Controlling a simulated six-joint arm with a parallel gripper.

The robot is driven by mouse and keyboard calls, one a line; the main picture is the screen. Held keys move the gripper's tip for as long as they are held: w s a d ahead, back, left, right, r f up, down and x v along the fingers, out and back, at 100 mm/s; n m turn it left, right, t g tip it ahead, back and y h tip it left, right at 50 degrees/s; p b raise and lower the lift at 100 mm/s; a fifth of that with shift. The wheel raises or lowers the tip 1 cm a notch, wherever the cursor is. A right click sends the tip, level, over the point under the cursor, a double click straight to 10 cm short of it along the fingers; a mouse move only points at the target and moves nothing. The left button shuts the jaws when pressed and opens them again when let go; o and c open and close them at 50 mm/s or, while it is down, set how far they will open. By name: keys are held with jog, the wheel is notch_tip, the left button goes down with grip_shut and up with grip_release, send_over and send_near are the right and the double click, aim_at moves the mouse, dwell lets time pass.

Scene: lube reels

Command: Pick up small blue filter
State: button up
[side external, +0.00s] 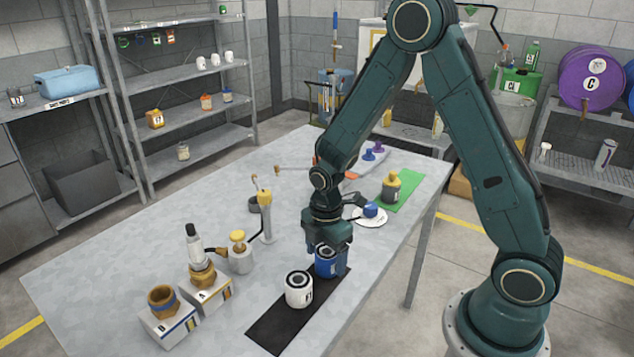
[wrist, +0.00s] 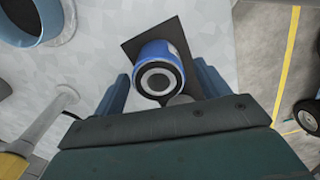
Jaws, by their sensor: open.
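The small blue filter (side external: 330,265) stands upright on a black mat (side external: 278,328) on the grey table. In the wrist view the blue filter (wrist: 160,72) shows its dark top with a pale ring. My gripper (side external: 328,243) points down right over the blue filter and hides part of its top in the side view. In the wrist view my gripper (wrist: 161,84) is open, with one finger on each side of the filter and a gap on both sides. I cannot tell how far the fingers reach down beside it.
A white filter (side external: 298,290) stands on the mat just left of the blue one. Two blocks with brass fittings (side external: 165,305) and a yellow-topped grey pump (side external: 240,252) are to the left. A white plate (side external: 371,216) with a blue item and a green mat (side external: 400,195) lie behind.

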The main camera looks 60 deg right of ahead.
aim_at(325, 251)
dwell(0.3)
jog(key=c, duration=1.2)
jog(key=shift+o, duration=0.2)
jog(key=shift+r, duration=0.15)
notch_tip(325, 251, up, 20)
